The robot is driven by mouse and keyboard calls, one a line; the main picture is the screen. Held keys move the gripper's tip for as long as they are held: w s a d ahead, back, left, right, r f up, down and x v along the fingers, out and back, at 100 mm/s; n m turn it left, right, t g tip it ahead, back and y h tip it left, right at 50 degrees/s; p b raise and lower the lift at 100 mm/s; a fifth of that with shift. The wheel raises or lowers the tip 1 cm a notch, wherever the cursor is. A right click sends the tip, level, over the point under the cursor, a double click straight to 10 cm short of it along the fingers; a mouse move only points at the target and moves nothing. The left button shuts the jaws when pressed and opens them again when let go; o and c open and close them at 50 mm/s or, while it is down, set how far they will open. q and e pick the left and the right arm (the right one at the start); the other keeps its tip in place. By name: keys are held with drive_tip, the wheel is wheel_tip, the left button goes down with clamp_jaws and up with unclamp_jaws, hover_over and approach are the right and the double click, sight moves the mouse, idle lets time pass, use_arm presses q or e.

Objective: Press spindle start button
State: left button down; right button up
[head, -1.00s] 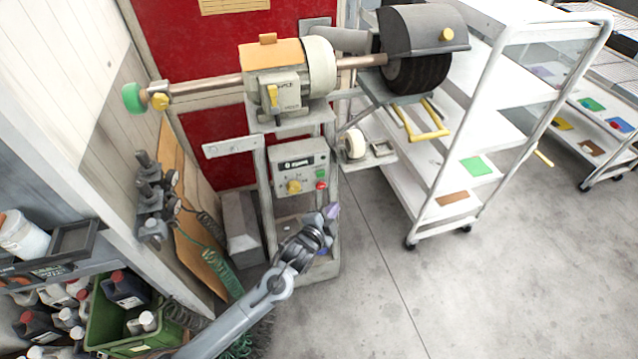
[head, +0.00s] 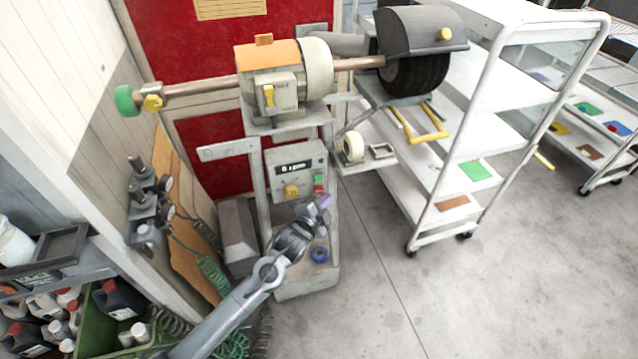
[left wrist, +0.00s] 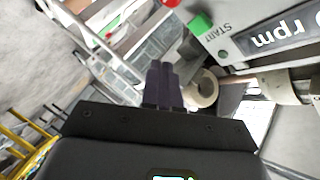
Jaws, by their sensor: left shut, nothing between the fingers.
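The grey control box (head: 297,168) stands on the machine's pedestal. It carries a small display, a yellow knob (head: 291,191), a green button (head: 319,178) and a red button (head: 319,190) below it. In the left wrist view the green button (left wrist: 200,25) sits beside the word START, with the red button (left wrist: 172,3) at the top edge. The display (left wrist: 280,35) there reads rpm. My left gripper (head: 325,202) is shut and empty, just below the red button in the head view. Its dark fingertips (left wrist: 163,75) appear apart from the green button. My right gripper is out of view.
The buffing machine (head: 270,80) with its shaft and wheels stands above the box. A white shelf cart (head: 470,150) is to the right. A wooden board (head: 180,230) and a green crate (head: 115,320) are at left. The floor at lower right is clear.

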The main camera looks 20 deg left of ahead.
sight(318, 178)
use_arm(q)
drive_tip(key=shift+w+a+b, duration=0.4)
drive_tip(key=shift+w+a, duration=0.4)
drive_tip(key=shift+w, duration=0.15)
drive_tip(key=shift+w+a+b, duration=0.4)
drive_tip(key=shift+w+a, duration=0.35)
drive_tip(key=shift+w, duration=0.2)
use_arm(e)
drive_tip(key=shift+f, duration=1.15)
use_arm(q)
drive_tip(key=shift+w, duration=0.1)
drive_tip(key=shift+w+a, duration=0.25)
drive_tip(key=shift+a, duration=0.05)
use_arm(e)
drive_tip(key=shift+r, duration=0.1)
use_arm(q)
drive_tip(key=shift+w+a, duration=0.25)
drive_tip(key=shift+w, duration=0.05)
idle(0.3)
idle(0.4)
drive_tip(key=shift+s+d+p, duration=0.55)
drive_tip(key=shift+s+p, duration=0.15)
drive_tip(key=shift+p, duration=0.05)
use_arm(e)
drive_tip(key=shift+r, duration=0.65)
